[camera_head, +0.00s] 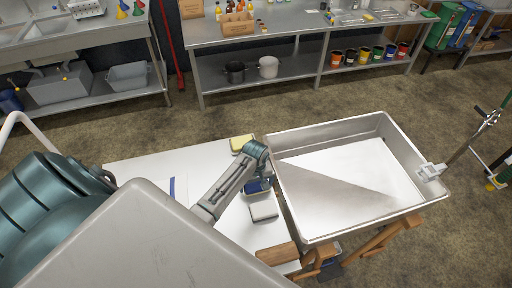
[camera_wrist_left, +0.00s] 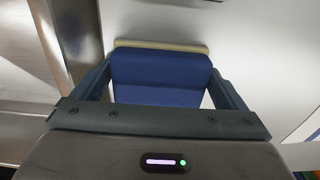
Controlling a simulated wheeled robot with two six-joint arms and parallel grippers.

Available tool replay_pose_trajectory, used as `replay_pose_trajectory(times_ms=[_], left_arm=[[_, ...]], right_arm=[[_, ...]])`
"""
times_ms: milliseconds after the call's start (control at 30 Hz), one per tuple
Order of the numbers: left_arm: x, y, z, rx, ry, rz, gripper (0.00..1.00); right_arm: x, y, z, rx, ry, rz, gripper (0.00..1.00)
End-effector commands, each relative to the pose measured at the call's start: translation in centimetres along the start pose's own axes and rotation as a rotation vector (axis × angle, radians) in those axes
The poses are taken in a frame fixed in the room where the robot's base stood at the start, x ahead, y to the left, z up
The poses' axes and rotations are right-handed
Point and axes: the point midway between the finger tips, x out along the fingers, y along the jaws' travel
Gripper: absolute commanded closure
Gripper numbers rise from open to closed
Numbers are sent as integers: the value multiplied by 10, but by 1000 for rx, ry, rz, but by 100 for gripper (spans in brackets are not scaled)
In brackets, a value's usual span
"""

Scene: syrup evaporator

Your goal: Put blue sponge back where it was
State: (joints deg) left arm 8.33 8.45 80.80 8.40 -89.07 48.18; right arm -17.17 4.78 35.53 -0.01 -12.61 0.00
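The blue sponge (camera_head: 258,187) shows partly under my left gripper (camera_head: 257,178), near the right edge of the white table (camera_head: 135,172), by the metal pan. In the left wrist view the blue sponge (camera_wrist_left: 160,78) has a cream far edge and sits between the two fingers of my left gripper (camera_wrist_left: 160,80). The fingertips meet its left and right sides. I cannot tell whether it touches the table. A yellow sponge (camera_head: 241,143) lies behind it and a grey sponge (camera_head: 264,210) in front. My right gripper is not in view.
A large metal pan (camera_head: 430,190) on a wooden stand (camera_head: 370,244) is close to the right of the table. A sheet with a blue stripe (camera_head: 172,187) lies on the table's left. A steel bench (camera_head: 300,34) and a sink stand farther back.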

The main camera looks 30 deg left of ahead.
Motion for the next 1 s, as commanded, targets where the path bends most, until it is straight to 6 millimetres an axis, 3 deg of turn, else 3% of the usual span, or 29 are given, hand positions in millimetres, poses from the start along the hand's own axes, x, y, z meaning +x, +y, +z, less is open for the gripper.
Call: replay_pose_trajectory(times_ms=[367,533,800,1000], left_arm=[[-7,0,-1,0,1,0,0],[-33,0,-2,0,5,2,0],[-91,0,-2,0,5,3,0],[-117,0,-1,0,2,1,0]], right_arm=[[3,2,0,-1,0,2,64],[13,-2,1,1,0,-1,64],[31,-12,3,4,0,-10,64],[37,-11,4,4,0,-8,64]])
